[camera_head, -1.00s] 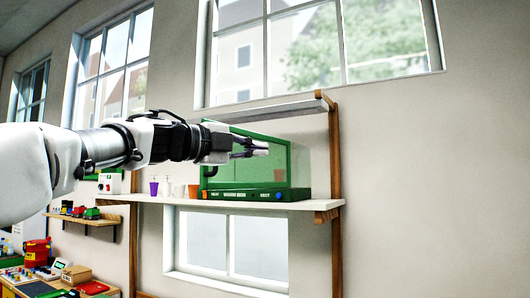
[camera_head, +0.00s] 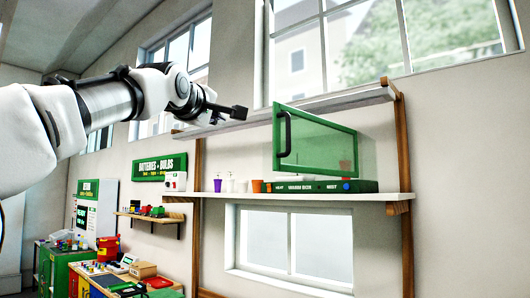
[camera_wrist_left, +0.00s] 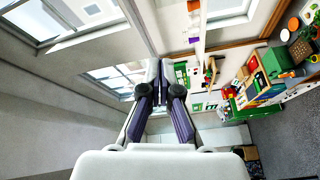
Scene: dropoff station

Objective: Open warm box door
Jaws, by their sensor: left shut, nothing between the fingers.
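The warm box (camera_head: 315,187) sits on the wall shelf in the head view, with a green base bearing white lettering. Its green-framed glass door (camera_head: 320,145) has a black handle (camera_head: 284,134) on its left edge. The door stands swung out at an angle, with its handle edge toward me. My left gripper (camera_head: 238,112) is shut and empty, up and left of the door, apart from the handle. Its fingers (camera_wrist_left: 166,88) also show in the left wrist view, where the warm box is not seen. My right gripper is out of view.
The shelf (camera_head: 390,197) also holds a purple cup (camera_head: 217,185), pale cups and an orange cup (camera_head: 257,186) left of the box. An upper shelf board (camera_head: 340,100) runs above the door. A window lies below. The wall at the right is bare.

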